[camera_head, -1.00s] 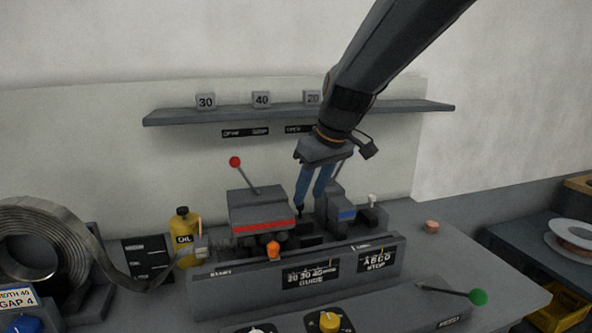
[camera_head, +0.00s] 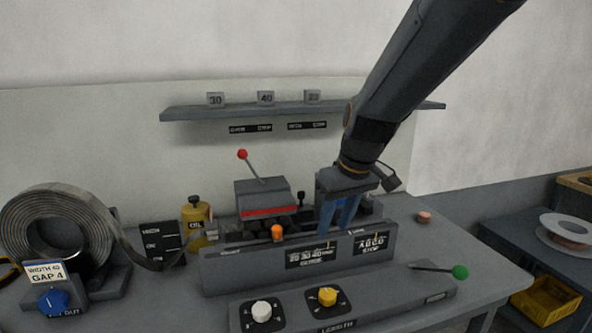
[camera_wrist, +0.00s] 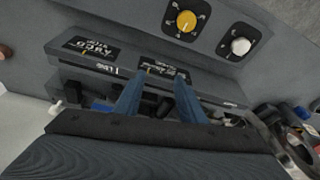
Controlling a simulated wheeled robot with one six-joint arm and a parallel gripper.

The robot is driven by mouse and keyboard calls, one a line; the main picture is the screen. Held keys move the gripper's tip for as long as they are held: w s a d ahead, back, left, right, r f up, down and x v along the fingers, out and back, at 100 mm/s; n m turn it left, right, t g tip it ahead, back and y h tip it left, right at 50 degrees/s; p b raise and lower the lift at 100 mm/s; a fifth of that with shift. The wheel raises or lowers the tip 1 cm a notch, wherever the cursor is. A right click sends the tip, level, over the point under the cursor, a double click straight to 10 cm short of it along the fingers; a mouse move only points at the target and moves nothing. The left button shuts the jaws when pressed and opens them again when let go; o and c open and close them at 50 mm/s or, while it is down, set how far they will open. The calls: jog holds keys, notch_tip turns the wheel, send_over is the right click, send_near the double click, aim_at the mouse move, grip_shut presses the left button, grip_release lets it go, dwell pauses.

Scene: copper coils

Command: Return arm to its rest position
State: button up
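My gripper (camera_head: 335,228) hangs at the end of my arm, pointing down just behind the front rail (camera_head: 290,260) of the grey bench machine. It hides part of the machine's right side in the head view. In the wrist view, its two blue fingers (camera_wrist: 159,80) are parted, and I see nothing held between them. The fingers are over the machine's slot area, near the labelled rail (camera_wrist: 110,62). Whether the tips touch anything, I cannot tell.
A red-knobbed lever (camera_head: 242,155) stands left of my gripper, above a grey block (camera_head: 262,193). A shelf (camera_head: 190,113) with number blocks is behind. A coil (camera_head: 30,215) and oil bottle (camera_head: 196,212) stand left; a green-knobbed lever (camera_head: 460,272) is front right.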

jog(key=s+d+f+m, duration=0.1)
jog(key=s+d+f, duration=0.1)
jog(key=s, duration=0.1)
jog(key=s+d+f+m, duration=0.1)
jog(key=s+d+f, duration=0.1)
jog(key=s+f, duration=0.1)
jog(key=s+d+f+m+g+h, duration=0.1)
jog(key=s+d+f, duration=0.1)
jog(key=s+d, duration=0.1)
jog(key=shift+s+f, duration=0.35)
jog(key=s+d+f+m+g, duration=0.1)
jog(key=s+d+f+m, duration=0.1)
jog(key=s, duration=0.6)
notch_tip(320, 180, down, 2)
jog(key=shift+s+d+f+m+h, duration=0.2)
jog(key=shift+d+f+m+h, duration=0.15)
jog(key=shift+d, duration=0.55)
jog(key=shift+r, duration=0.1)
